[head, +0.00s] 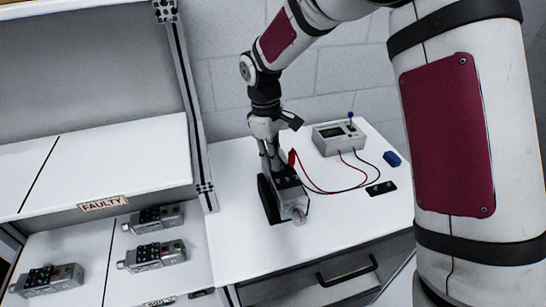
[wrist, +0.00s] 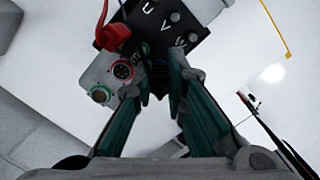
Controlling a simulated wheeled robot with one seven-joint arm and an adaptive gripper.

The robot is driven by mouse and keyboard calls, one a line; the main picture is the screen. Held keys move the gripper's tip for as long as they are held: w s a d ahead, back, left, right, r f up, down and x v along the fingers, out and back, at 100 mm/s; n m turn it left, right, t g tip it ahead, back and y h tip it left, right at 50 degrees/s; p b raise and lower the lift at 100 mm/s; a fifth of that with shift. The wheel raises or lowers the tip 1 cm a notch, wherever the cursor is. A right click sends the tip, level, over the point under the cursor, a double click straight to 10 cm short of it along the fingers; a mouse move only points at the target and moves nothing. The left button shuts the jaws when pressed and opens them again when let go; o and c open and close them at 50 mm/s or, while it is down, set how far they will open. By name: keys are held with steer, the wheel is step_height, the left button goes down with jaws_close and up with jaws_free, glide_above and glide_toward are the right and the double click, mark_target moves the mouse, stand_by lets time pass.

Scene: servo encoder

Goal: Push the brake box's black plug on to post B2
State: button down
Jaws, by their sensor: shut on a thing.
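A grey servo motor (head: 296,207) lies on a black stand (head: 267,200) on the white bench. Its dark terminal block, marked U and V, shows in the wrist view (wrist: 160,14). My gripper (head: 276,173) points down at the block. Its teal-padded fingers (wrist: 161,88) are shut on a small dark thing (wrist: 159,72), apparently the black plug, mostly hidden between them. A red clip (wrist: 112,36) sits at the block's edge, beside red-ringed (wrist: 122,70) and green-ringed (wrist: 100,94) sockets. The grey brake box (head: 338,138) has red and black leads. No B2 label is readable.
A blue object (head: 392,158) and a flat black object (head: 381,188) lie on the bench at right. The leads loop across the bench between box and motor. The bench's front is clear.

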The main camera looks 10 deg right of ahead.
steer(key=shift+f, duration=0.1)
steer(key=c, duration=1.5)
jaws_free()
steer(key=shift+c, duration=0.2)
steer(key=shift+r+p, duration=0.4)
steer(key=shift+r, duration=3.15)
